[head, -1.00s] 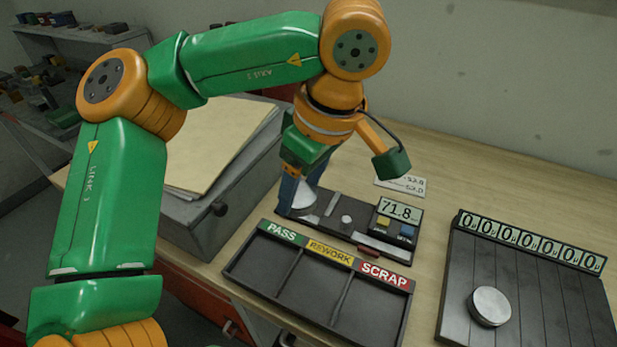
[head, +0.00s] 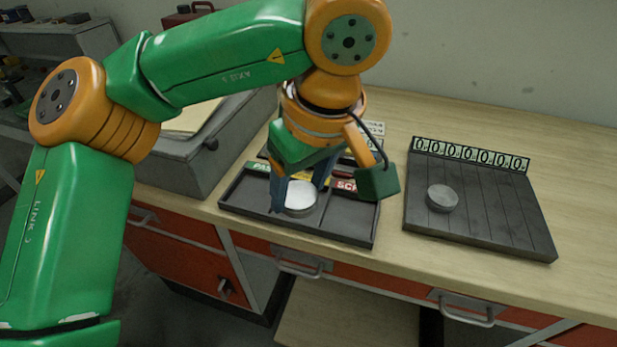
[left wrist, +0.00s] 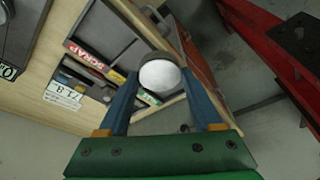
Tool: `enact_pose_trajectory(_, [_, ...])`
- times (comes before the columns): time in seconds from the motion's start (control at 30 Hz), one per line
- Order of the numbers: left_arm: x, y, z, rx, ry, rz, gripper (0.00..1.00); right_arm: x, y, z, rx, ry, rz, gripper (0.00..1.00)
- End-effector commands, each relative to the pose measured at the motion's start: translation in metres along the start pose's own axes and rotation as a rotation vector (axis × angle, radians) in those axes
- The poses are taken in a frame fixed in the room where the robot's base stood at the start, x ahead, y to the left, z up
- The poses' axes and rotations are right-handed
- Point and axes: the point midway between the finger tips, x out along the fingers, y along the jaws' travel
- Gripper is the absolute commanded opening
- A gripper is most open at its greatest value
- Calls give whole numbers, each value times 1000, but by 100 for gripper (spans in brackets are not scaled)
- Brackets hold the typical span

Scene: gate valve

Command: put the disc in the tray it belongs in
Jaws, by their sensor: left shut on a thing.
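A round pale-topped metal disc (head: 300,197) is between the fingers of my left gripper (head: 299,199), which is shut on it. It also shows in the left wrist view (left wrist: 160,75). The disc is at the middle section of the black sorting tray (head: 347,234), labelled PASS, REWORK and SCRAP in the earlier view. The arm partly hides these labels now. I cannot tell whether the disc touches the tray floor. In the left wrist view the SCRAP label (left wrist: 85,59) shows left of the disc. My right gripper is not in view.
A slatted dark rack (head: 490,215) with zeroed number windows stands to the right, holding another grey disc (head: 443,198). A grey box (head: 180,160) stands left of the tray. Bare bench lies between tray and rack.

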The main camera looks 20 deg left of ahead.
Motion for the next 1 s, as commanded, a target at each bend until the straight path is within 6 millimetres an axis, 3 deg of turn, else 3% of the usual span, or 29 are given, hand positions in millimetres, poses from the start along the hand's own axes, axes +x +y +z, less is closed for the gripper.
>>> enact_pose_trajectory(0.1, [26,20,-24,-4,-7,-8,0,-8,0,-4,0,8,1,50])
enact_pose_trajectory(0.23, [58,34,-36,-3,-2,-5,0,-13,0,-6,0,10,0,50])
enact_pose_trajectory(0.43, [88,46,-46,-2,-1,-5,0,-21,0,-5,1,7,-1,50])
enact_pose_trajectory(0.6, [114,45,-37,0,0,-2,0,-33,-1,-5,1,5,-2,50])
enact_pose_trajectory(0.97, [123,46,-34,-1,1,0,0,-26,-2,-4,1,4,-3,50])
enact_pose_trajectory(1.0, [121,45,-35,-1,0,-1,77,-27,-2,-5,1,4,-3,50])
